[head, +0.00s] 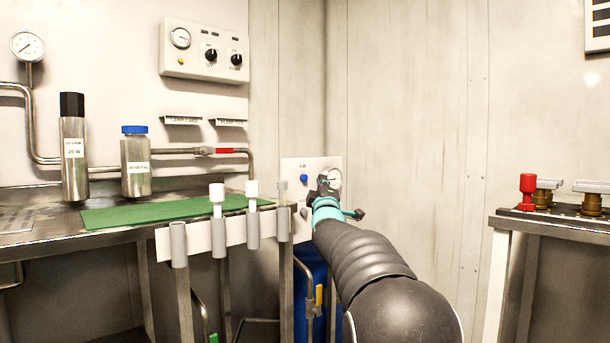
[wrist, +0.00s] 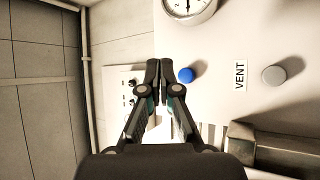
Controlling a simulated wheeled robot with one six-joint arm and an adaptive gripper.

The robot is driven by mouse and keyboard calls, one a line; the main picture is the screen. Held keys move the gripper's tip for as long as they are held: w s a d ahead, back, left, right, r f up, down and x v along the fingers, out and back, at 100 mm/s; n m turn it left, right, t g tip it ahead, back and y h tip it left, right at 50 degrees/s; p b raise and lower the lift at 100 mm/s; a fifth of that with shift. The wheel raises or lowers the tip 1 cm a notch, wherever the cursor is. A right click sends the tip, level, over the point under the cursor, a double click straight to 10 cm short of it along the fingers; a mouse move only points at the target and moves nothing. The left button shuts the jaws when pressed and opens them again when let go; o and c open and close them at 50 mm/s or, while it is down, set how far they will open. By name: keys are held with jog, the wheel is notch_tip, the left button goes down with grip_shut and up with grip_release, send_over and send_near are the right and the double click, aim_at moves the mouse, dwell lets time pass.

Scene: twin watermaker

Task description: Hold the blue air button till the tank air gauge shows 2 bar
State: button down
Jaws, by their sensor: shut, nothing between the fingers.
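The blue air button (head: 304,178) is on a white panel (head: 290,166) at the back corner, under a small "AIR" label. The tank air gauge (head: 334,177) is on the same panel to its right, partly covered by my arm. My gripper (head: 325,186) is in front of the panel. In the wrist view the blue button (wrist: 186,75) is just right of my shut, empty fingertips (wrist: 166,70), and contact cannot be told. The gauge (wrist: 188,6) is cut off at the top edge there, and its reading is not clear.
A grey button (wrist: 273,75) is beside the "VENT" label (wrist: 239,75). A white rack with grey tubes (head: 205,238) stands left of my arm. A metal bench with a green mat (head: 150,212) is at left; another bench with a red valve (head: 527,190) is at right.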

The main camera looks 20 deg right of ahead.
aim_at(304, 178)
jog(key=shift+w+a+p, duration=0.35)
jog(key=shift+w+p, duration=0.05)
jog(key=shift+w, duration=0.45)
jog(key=shift+w+a+p, duration=0.3)
jog(key=shift+w+p, duration=0.05)
jog(key=shift+w, duration=0.5)
jog(key=shift+w+a, duration=0.15)
jog(key=shift+w, duration=0.25)
jog(key=shift+w+a+p, duration=0.15)
jog(key=shift+w+p, duration=0.25)
dwell(5.5)
